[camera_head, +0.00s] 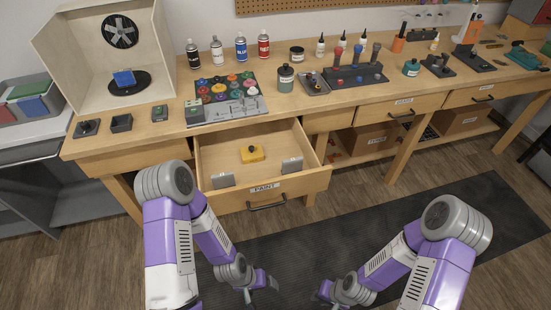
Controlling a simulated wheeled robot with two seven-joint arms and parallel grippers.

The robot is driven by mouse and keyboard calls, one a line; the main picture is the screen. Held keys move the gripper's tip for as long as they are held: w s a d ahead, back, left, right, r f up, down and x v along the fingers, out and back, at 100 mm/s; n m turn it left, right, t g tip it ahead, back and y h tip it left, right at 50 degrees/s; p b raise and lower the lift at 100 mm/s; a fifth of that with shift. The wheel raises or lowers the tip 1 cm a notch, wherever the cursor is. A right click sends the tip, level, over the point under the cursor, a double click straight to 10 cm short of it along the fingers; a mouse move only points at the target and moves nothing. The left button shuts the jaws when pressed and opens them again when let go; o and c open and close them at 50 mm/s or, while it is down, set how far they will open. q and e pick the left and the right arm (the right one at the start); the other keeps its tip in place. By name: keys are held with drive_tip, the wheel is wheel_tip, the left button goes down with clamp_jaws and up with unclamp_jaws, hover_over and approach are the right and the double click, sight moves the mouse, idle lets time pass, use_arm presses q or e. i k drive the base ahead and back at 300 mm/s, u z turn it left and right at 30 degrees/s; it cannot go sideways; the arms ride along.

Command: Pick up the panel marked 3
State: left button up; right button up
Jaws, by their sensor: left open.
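An open drawer (205,150) labelled PAINT holds two small grey panels. One grey panel (222,181) stands at the drawer's front left, and another grey panel (292,165) stands at its front right. Each seems to bear a small light mark, too small to read, so I cannot tell which is marked 3. A yellow block (252,154) with a dark knob lies between and behind them. My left gripper (262,284) is open and empty, below and in front of the drawer. My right gripper (322,292) is low to its right; its jaws are unclear.
The wooden workbench (160,135) carries a spray booth (75,60) with a blue part inside, several spray cans, a paint palette (228,90), bottles and tool stands.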

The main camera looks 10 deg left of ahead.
sight(124, 78)
drive_tip(key=u, duration=1.4)
drive_tip(key=k, duration=0.65)
drive_tip(key=u, duration=0.85)
drive_tip(key=i, duration=0.7)
drive_tip(key=u, duration=0.55)
drive_tip(key=i, duration=0.8)
drive_tip(key=z, duration=0.4)
